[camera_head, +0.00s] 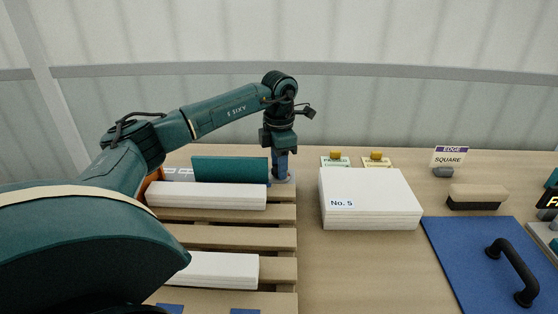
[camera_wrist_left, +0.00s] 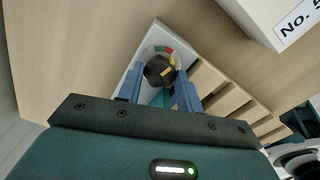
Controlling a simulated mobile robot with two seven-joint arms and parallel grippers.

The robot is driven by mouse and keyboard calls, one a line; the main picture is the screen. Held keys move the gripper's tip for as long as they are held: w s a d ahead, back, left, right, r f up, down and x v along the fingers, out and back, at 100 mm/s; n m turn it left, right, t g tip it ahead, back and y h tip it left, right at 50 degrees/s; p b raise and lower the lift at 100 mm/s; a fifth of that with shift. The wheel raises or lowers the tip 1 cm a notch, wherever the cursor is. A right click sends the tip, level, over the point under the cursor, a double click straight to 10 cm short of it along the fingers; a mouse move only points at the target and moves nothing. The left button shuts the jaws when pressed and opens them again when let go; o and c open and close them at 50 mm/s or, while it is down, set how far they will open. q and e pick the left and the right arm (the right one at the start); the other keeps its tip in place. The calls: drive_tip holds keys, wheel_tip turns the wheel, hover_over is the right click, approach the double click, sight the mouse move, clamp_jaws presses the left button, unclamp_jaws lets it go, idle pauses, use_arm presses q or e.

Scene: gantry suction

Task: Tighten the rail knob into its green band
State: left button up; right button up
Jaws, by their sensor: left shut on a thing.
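The rail knob (camera_wrist_left: 158,70) is dark with a yellow pointer mark and sits in a pale ring dial on a grey plate (camera_wrist_left: 138,52). The dial shows small red and green segments along its upper edge. The yellow pointer lies toward the knob's upper right; I cannot tell exactly which segment it meets. My left gripper (camera_head: 281,168) points down at the rail's far right end, its blue fingers (camera_wrist_left: 160,95) shut on the knob from both sides. In the head view the fingers mostly hide the knob, and only the grey base (camera_head: 289,179) shows. My right gripper is not in view.
A slatted wooden rack (camera_head: 230,214) holds white stacks and a teal block (camera_head: 230,169). A white stack marked No. 5 (camera_head: 372,205) stands right of the knob. Two yellow-topped pieces with labels (camera_head: 376,158) stand behind it. A blue board with a black handle (camera_head: 510,268) lies at right.

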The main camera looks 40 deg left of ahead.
use_arm(q)
drive_tip(key=shift+m, duration=0.3)
drive_tip(key=o, duration=1)
drive_tip(key=shift+r, duration=0.1)
wheel_tip(320, 180, up, 13)
idle(0.4)
